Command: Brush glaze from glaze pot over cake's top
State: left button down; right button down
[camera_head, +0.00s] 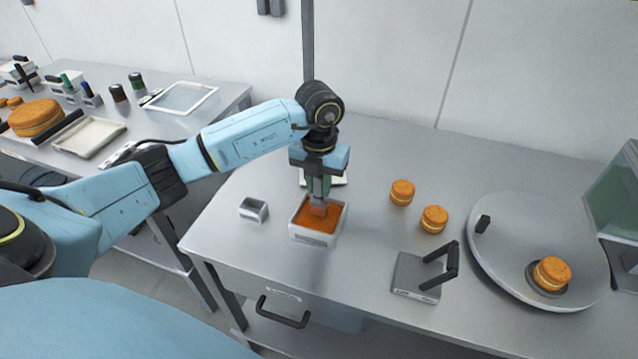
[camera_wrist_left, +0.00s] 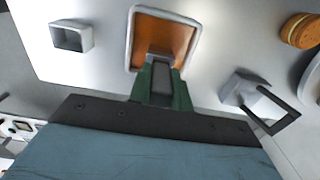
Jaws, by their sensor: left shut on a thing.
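The glaze pot (camera_head: 333,232) is a white, square-rimmed box holding orange glaze, near the middle of the table; it also shows in the wrist view (camera_wrist_left: 131,40). My left gripper (camera_head: 319,184) points down over it, shut on the brush (camera_head: 318,207), whose lower end is at the glaze. I cannot tell how deep it dips. The green fingers show in the wrist view (camera_wrist_left: 161,85). A small layered orange cake (camera_head: 552,271) sits on a dark disc on the round grey plate (camera_head: 500,262) at the right. Two similar cakes (camera_head: 402,191) (camera_head: 434,218) stand on the table.
A grey block with a black handle (camera_head: 416,275) stands between pot and plate. A small open metal box (camera_head: 254,209) is left of the pot. A clear-sided box (camera_head: 615,195) stands at the far right. A side table holds a large cake (camera_head: 36,118) and trays.

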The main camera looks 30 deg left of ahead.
pick_arm(q)
jog(key=shift+r+p, duration=1.95)
jog(key=shift+r, duration=1)
jog(key=shift+f, duration=0.1)
